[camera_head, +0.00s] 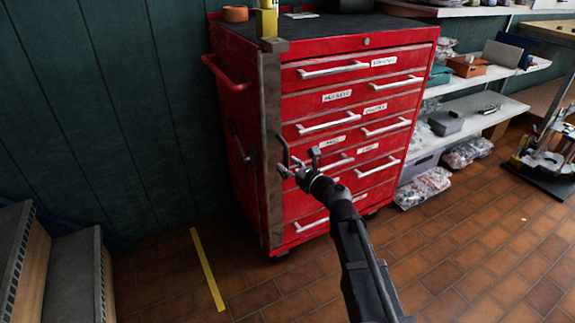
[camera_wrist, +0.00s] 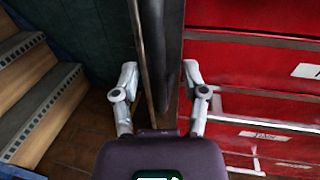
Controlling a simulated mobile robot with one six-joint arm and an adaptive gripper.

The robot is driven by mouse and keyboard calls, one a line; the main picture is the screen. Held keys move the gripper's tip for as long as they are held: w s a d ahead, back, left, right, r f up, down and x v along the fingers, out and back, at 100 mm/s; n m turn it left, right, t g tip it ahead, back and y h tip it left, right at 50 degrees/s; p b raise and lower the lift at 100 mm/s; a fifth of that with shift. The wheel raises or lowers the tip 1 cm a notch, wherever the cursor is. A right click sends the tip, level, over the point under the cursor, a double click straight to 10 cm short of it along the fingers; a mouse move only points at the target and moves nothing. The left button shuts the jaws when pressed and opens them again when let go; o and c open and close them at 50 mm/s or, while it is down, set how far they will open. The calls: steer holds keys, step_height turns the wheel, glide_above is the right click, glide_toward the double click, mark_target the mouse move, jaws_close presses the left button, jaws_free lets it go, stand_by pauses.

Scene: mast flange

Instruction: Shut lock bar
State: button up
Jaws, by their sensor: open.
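The lock bar (camera_head: 271,150) is a tall, brownish-grey metal strip standing upright at the left front corner of the red tool cabinet (camera_head: 330,98). It runs from the cabinet top to near the floor. Drawer fronts lie uncovered to its right. My gripper (camera_head: 298,158) is open in front of the cabinet, near the bar at mid height. In the wrist view, the lock bar (camera_wrist: 163,40) runs between the two spread fingers of my gripper (camera_wrist: 160,72). I see no clear contact. The bar's lower part is hidden behind the gripper body in that view.
Drawers with white handles (camera_head: 335,68) fill the cabinet front. Steps (camera_head: 75,270) stand at the left and a yellow floor strip (camera_head: 208,270) lies nearby. Shelves (camera_head: 470,108) with boxes and bags stand at the right. The tiled floor (camera_head: 470,260) in front is clear.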

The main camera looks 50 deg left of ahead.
steer(key=d, duration=1.1)
steer(key=shift+s, duration=0.3)
steer(key=shift+a, duration=0.1)
steer(key=c, duration=0.6)
steer(key=shift+a+m, duration=0.25)
steer(key=shift+m, duration=0.05)
jaws_close()
steer(key=a+m+t, duration=0.2)
steer(key=s+a+m+t, duration=0.1)
steer(key=a+m+t, duration=0.1)
steer(key=m, duration=0.1)
steer(key=a+r+m+t+h+p, duration=0.1)
steer(key=m, duration=0.1)
steer(key=shift+s+a+m+t, duration=0.2)
steer(key=shift+a+m+t, duration=0.2)
steer(key=s+r+m+t+h+p, duration=0.2)
steer(key=s+m+t+h, duration=0.9)
steer(key=m, duration=1.3)
steer(key=shift+s+a+r+h+p, duration=0.3)
steer(key=shift+s+h, duration=0.2)
steer(key=shift+s, duration=1.25)
